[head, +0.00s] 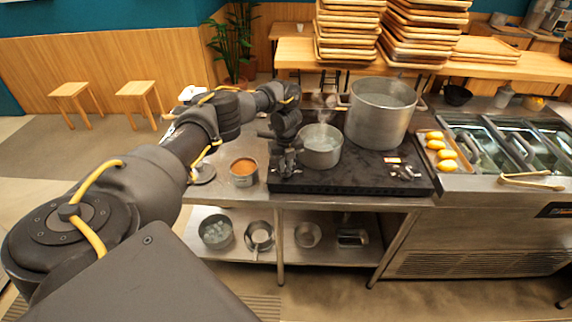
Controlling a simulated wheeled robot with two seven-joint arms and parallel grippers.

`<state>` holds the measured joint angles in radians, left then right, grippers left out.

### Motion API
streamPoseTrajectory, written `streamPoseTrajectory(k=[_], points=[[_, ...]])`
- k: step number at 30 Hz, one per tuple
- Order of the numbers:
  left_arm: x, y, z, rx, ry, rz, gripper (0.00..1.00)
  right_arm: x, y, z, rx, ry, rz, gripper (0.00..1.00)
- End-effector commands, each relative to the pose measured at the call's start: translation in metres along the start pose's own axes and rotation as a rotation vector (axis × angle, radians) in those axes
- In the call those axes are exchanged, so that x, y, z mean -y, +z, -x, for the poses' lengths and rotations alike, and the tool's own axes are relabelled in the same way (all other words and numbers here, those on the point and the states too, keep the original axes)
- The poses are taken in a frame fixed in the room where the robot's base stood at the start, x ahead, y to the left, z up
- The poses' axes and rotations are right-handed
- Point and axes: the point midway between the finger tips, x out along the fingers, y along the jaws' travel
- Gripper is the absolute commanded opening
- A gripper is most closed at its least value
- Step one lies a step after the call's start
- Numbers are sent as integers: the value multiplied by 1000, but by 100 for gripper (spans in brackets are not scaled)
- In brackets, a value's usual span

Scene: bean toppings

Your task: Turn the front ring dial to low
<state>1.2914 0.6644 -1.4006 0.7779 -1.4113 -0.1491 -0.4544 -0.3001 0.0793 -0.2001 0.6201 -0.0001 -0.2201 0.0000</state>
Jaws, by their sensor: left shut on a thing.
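The black stove top (350,178) stands on the steel counter. My left gripper (284,172) reaches down over its front left corner, to the left of the small steel saucepan (320,153). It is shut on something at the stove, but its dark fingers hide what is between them. I cannot make out the front ring dial or its setting. Small silvery parts (405,173) sit at the stove's front right, too small to identify. My right gripper is not in view.
A large steel pot (378,122) stands on the stove behind the saucepan. A can with orange-brown contents (244,170) stands left of the stove. A tray of yellow fruit (423,148) and tongs (530,180) lie to the right. Pans sit on the shelf below.

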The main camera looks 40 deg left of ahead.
Motion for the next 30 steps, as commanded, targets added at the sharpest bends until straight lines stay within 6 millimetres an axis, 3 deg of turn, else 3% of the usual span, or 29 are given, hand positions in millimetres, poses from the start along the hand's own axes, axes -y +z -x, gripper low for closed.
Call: streamPoseTrajectory(k=[13, 14, 19, 30], points=[[1, 2, 2, 4, -4, 11, 0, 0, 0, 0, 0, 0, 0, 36], [1, 2, 2, 4, -4, 11, 16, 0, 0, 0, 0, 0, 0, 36], [1, 1, 1, 3, -3, 11, 36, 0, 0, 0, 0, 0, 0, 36], [1, 1, 8, 2, -4, 9, 36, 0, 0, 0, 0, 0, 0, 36]])
